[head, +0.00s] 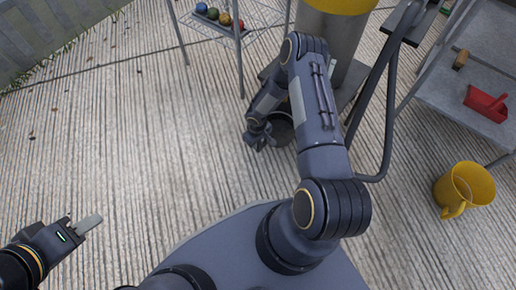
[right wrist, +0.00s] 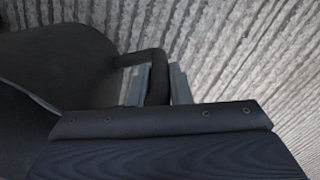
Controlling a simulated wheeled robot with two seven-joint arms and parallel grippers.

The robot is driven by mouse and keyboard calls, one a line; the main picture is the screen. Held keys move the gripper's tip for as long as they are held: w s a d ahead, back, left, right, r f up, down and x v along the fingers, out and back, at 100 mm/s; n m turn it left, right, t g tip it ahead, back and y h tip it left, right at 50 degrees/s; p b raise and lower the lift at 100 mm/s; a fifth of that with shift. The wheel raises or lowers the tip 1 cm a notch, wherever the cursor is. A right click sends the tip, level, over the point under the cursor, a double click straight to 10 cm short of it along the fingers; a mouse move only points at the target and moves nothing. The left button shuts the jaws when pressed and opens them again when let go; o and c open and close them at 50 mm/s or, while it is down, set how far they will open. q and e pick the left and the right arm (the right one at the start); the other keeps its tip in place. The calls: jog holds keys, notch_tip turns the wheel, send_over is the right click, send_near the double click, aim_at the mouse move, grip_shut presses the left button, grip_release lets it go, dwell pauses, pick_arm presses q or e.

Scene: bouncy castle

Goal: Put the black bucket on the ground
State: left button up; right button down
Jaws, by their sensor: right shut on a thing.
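The black bucket (head: 281,128) is at the centre of the head view, partly hidden behind my right arm. It also fills the left of the right wrist view (right wrist: 55,65), with its handle (right wrist: 152,58) sticking out to the right. My right gripper (head: 259,140) is shut on the handle, and its fingers show around it in the right wrist view (right wrist: 158,85). I cannot tell whether the bucket's base touches the ground (head: 150,130). My left gripper (head: 85,224) is at the lower left, away from the bucket, with nothing visible in it; its finger gap is unclear.
A yellow mug-like bucket (head: 452,190) stands on the ground at right. A metal shelf (head: 455,100) holds a red dustpan (head: 486,103) and a brush (head: 461,60). A rack with coloured balls (head: 225,18) and a grey pillar (head: 333,40) stand behind. The left ground is clear.

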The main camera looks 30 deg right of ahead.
notch_tip(320, 180, down, 5)
jog(key=shift+r+b, duration=0.2)
jog(key=shift+b, duration=0.85)
jog(key=shift+d+f+b, duration=0.15)
jog(key=shift+d+b, duration=0.05)
jog(key=shift+b, duration=0.1)
jog(key=c, duration=1.3)
grip_release()
